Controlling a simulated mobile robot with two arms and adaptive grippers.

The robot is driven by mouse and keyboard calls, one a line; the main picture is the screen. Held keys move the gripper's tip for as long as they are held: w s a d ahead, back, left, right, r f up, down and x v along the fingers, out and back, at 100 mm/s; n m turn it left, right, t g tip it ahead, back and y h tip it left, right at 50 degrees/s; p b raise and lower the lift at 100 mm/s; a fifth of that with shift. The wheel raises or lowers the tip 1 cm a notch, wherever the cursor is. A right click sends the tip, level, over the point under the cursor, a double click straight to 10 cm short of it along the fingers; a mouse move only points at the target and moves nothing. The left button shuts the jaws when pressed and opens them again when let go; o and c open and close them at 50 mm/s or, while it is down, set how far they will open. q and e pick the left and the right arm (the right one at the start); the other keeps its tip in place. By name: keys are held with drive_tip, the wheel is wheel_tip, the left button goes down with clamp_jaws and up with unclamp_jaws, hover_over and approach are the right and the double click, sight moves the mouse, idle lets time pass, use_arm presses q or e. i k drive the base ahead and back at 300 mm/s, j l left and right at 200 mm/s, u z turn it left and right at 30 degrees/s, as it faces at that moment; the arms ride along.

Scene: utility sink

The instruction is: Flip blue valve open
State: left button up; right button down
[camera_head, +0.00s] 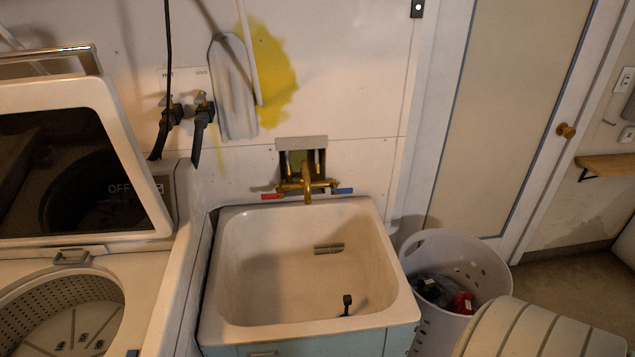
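The blue valve handle (342,191) is a small flat lever at the right end of the brass faucet (307,186), on the wall above the back rim of the sink. It points sideways to the right. A matching red valve handle (272,196) points out to the left end. The faucet spout hangs over the sink basin (300,262). Neither of my grippers is in view, and nothing touches the blue handle.
A top-loading washer (150,290) with its lid raised stands left of the sink. A white perforated basket (455,258) holding dark and red items stands to the right. A pale ribbed object (540,330) fills the lower right. The space before the faucet is clear.

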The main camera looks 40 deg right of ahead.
sight(335, 192)
drive_tip(key=z, duration=1.55)
drive_tip(key=i+l+z, duration=0.5)
drive_tip(key=l, duration=0.2)
